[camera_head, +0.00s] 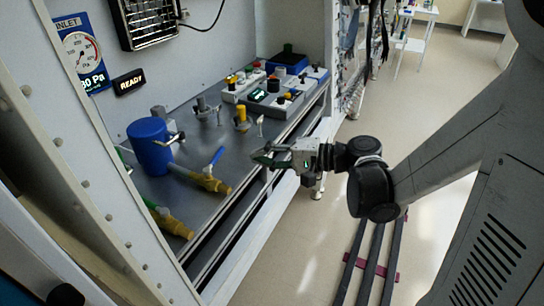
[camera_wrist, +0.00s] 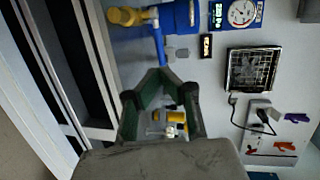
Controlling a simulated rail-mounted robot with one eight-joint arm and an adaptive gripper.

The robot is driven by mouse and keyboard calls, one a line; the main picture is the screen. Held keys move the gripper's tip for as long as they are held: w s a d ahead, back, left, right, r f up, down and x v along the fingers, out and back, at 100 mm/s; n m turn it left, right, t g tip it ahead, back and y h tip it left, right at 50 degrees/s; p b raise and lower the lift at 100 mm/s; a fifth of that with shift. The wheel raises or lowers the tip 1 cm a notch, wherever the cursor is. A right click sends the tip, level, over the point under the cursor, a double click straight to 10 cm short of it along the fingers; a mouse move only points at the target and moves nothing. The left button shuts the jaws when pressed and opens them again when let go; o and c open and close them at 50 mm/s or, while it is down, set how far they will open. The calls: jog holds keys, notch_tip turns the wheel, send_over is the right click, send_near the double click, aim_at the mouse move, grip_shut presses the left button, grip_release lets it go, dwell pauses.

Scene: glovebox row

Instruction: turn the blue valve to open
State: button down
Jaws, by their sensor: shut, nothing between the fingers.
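The blue valve has a blue lever handle (camera_head: 217,156) on a yellow pipe body (camera_head: 205,179), on the grey bench in the head view. The lever slants up and away from the body. In the wrist view the blue lever (camera_wrist: 158,45) hangs down toward my fingertips, and the yellow body (camera_wrist: 124,16) is at the top. My gripper (camera_head: 257,157) is to the right of the lever in the head view, over the bench's front edge. Its fingers (camera_wrist: 158,74) are shut with tips together and empty. The tips look close to the lever's end; I cannot tell whether they touch.
A blue drum (camera_head: 147,146) stands behind the valve. A second valve with a green handle (camera_head: 151,204) lies nearer on the left. A yellow-topped fitting (camera_head: 242,118) and a control box (camera_head: 272,101) are farther back. A gauge panel (camera_head: 81,52) hangs on the wall.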

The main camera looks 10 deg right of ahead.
aim_at(220, 156)
jog(key=x, duration=0.8)
jog(key=shift+w+a+b, duration=0.15)
jog(key=shift+a+b, duration=0.05)
jog(key=shift+b, duration=0.2)
